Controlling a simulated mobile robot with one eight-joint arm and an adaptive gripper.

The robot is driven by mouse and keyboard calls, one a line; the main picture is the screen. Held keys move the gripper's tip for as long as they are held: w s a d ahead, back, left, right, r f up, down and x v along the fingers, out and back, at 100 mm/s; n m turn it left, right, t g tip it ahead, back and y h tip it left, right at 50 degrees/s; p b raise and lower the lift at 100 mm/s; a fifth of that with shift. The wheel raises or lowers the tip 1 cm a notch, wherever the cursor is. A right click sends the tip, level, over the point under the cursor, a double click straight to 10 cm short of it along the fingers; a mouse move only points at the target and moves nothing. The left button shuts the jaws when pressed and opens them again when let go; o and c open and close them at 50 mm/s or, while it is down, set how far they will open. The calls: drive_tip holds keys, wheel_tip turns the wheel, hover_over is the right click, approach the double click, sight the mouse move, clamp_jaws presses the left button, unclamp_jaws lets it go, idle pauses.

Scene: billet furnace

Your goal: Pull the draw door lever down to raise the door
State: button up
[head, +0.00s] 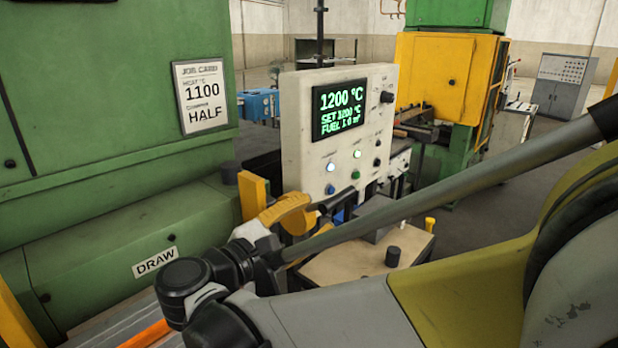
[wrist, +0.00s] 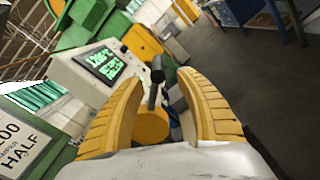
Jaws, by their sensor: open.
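The draw door lever (head: 338,199) shows as a dark bar just beyond my yellow fingers in the head view. In the wrist view the lever (wrist: 153,97), with a round black end, appears between my two fingers. My gripper (head: 300,212) is open, its fingers at the lever; I cannot tell whether they touch it. In the wrist view the open gripper (wrist: 160,82) has a finger on each side of the bar. A yellow round part (wrist: 150,126) lies between the fingers. The draw door itself cannot be made out.
The green furnace (head: 110,90) stands at left, with a DRAW sign (head: 155,262) and a job card (head: 200,96). A control panel (head: 300,130) stands behind the lever. A small table (head: 345,268) is beside my arm. A yellow post (head: 252,194) stands near my gripper.

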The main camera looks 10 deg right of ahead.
sight(348, 193)
drive_tip(key=x, duration=0.3)
drive_tip(key=b+x, duration=0.1)
drive_tip(key=x, duration=0.7)
drive_tip(key=shift+w+r+b, duration=0.15)
drive_tip(key=shift+r+b, duration=0.1)
drive_tip(key=shift+b, duration=0.1)
clamp_jaws()
